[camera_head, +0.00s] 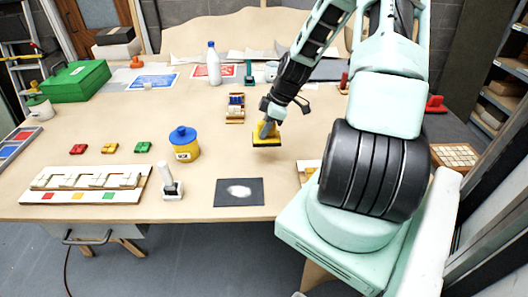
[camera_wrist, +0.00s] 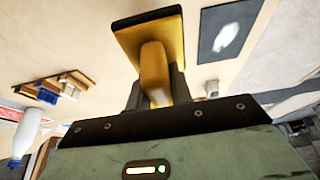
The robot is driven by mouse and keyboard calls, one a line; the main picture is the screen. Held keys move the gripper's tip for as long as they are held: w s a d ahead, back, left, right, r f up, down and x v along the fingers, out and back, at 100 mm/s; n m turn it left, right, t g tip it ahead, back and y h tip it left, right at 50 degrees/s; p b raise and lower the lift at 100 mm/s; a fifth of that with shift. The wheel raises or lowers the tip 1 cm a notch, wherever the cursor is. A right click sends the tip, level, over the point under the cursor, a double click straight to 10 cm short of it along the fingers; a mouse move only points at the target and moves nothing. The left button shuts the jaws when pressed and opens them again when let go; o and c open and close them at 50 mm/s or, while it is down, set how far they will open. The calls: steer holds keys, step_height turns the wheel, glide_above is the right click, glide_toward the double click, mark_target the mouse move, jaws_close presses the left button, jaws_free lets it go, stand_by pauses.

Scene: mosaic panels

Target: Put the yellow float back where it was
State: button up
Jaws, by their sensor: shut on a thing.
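The yellow float (camera_head: 266,138) has a flat dark-edged plate and a yellow handle. My gripper (camera_head: 268,122) is shut on its handle, over the middle of the table. In the wrist view the float (camera_wrist: 152,60) fills the space between the two fingers of my gripper (camera_wrist: 157,92), its plate pointing away from the palm. I cannot tell whether the plate touches the table or hangs just above it. Small red (camera_head: 78,149), yellow (camera_head: 109,149) and green (camera_head: 143,148) floats or blocks lie in a row at the left.
A blue-lidded yellow tub (camera_head: 184,145) stands left of my gripper. A rack board (camera_head: 85,192) with coloured squares sits front left. A wooden holder (camera_head: 235,108) stands behind.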

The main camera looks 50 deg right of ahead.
steer(key=shift+f+p, duration=0.95)
steer(key=shift+f, duration=3.4)
steer(key=shift+f, duration=0.15)
steer(key=o, duration=0.9)
steer(key=shift+a, duration=0.1)
